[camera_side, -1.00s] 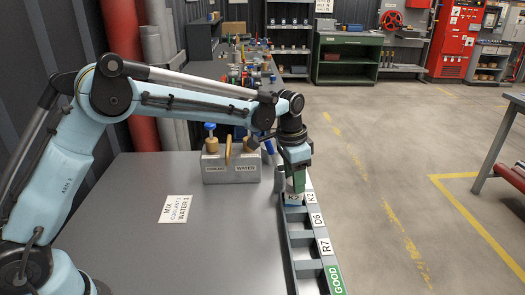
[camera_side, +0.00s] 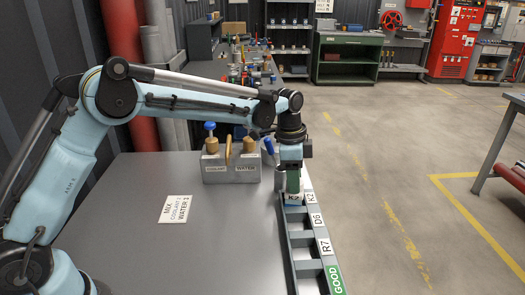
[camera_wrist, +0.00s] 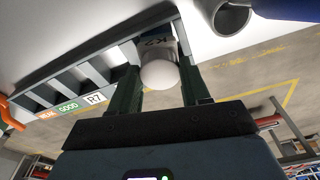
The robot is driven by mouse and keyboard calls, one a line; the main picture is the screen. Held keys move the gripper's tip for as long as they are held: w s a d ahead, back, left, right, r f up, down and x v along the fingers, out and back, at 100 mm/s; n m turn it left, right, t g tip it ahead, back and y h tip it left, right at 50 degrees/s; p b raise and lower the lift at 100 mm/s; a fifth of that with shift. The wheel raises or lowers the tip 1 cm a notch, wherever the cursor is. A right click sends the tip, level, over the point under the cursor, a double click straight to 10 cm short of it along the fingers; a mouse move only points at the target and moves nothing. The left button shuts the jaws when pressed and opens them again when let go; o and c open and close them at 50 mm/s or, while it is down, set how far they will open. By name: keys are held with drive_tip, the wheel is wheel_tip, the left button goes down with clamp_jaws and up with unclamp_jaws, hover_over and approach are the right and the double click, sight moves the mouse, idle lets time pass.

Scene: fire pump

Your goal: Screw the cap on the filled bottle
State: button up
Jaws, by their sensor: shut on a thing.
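Whether the cap is seated on the bottle's neck cannot be told. The bottle's lower part is hidden in the rack.
The slotted rack (camera_side: 304,265) runs along the table's right edge, with labels K2, D6, R7 and GOOD. A grey caddy (camera_side: 232,175) marked COOLANT and WATER stands behind left. A MIX card (camera_side: 176,209) lies on the table. The table's middle is clear.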

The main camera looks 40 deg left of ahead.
drive_tip(key=m, duration=0.4)
drive_tip(key=shift+g, duration=0.3)
drive_tip(key=shift+m, duration=0.3)
drive_tip(key=shift+m, duration=2.1)
drive_tip(key=o, duration=1)
drive_tip(key=shift+w, duration=0.1)
drive_tip(key=shift+o, duration=0.7)
drive_tip(key=o, duration=0.3)
